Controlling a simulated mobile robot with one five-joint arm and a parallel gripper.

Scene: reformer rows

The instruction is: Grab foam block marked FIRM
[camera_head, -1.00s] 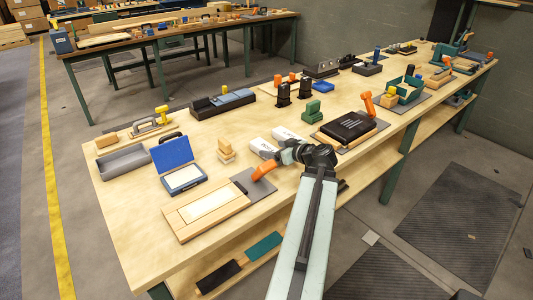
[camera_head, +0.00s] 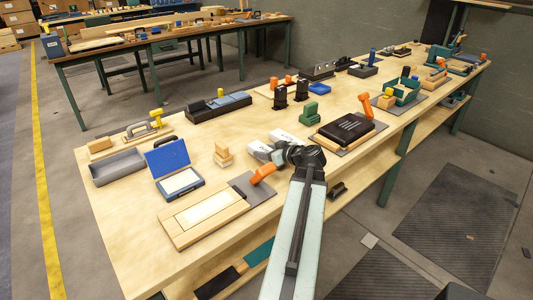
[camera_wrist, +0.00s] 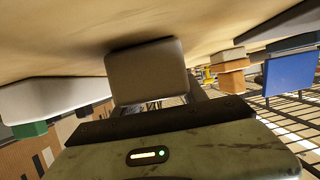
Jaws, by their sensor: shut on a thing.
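Two white foam blocks with dark lettering lie close together on the workbench (camera_head: 120,200), in its middle part. The lettering is too small to read for sure. My gripper (camera_head: 273,154) is shut on the left one (camera_head: 257,149) in the head view. In the wrist view, which is upside down, this held block (camera_wrist: 148,70) looks grey in shade, close to the table top. I cannot tell whether it touches the table. The other white block (camera_head: 281,136) sits just beyond and right of it; in the wrist view it is at the left (camera_wrist: 55,98).
A wooden frame (camera_head: 180,232) with an orange-handled tool (camera_head: 262,174) lies in front left. A blue case (camera_head: 168,158) and a small wooden stack (camera_head: 223,155) stand left. A green block (camera_head: 309,113) and a black case (camera_head: 346,131) are right.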

